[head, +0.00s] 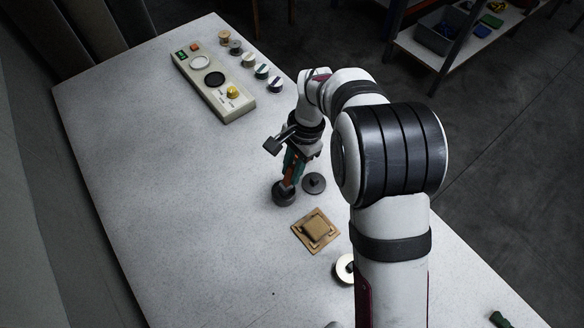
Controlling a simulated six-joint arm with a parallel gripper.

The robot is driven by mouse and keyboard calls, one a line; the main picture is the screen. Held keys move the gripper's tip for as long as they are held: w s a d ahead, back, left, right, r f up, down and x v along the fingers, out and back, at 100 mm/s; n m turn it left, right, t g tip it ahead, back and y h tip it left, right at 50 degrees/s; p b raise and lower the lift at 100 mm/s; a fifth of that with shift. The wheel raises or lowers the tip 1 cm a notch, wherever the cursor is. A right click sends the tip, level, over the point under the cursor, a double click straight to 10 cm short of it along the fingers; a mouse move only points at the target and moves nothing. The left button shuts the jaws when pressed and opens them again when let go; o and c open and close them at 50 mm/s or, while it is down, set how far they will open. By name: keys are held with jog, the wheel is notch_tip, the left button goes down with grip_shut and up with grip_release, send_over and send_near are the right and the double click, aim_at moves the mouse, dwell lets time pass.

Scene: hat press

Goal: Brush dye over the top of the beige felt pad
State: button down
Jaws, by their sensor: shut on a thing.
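The beige felt pad (316,228) lies on a tan square base (302,233) on the white table, in the middle of the head view. My gripper (291,160) is up the table from the pad, shut on a brush (287,181) with a green and orange-brown handle. The brush points down at a dark round pot (282,196). Its lower end is at or inside the pot's mouth; the bristles are hidden. A dark round lid-like disc with a knob (314,183) lies just right of the pot.
A beige control box (213,82) with buttons stands at the far end, with several small round pieces (261,71) beside it. A pale ring (345,267) is partly hidden by my arm. A green object (499,319) lies near the right edge. The table's left side is clear.

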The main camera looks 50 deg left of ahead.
dwell(0.3)
jog(key=shift+s+v, duration=0.25)
jog(key=shift+v, duration=0.9)
jog(key=shift+s+v, duration=0.25)
jog(key=shift+v, duration=0.85)
jog(key=shift+s+v, duration=0.25)
jog(key=shift+v, duration=0.9)
jog(key=shift+r, duration=0.2)
jog(key=w+d+r, duration=0.4)
jog(key=w+d, duration=0.3)
jog(key=d, duration=0.2)
jog(key=w+d+r, duration=0.3)
jog(key=w+d, duration=0.4)
jog(key=d, duration=0.2)
jog(key=d+r, duration=0.3)
jog(key=d, duration=0.7)
jog(key=w+d+r, duration=0.1)
jog(key=d+r, duration=0.3)
jog(key=d, duration=0.7)
jog(key=shift+w+d+r, duration=0.2)
jog(key=shift+d+r, duration=0.1)
jog(key=shift+r, duration=0.05)
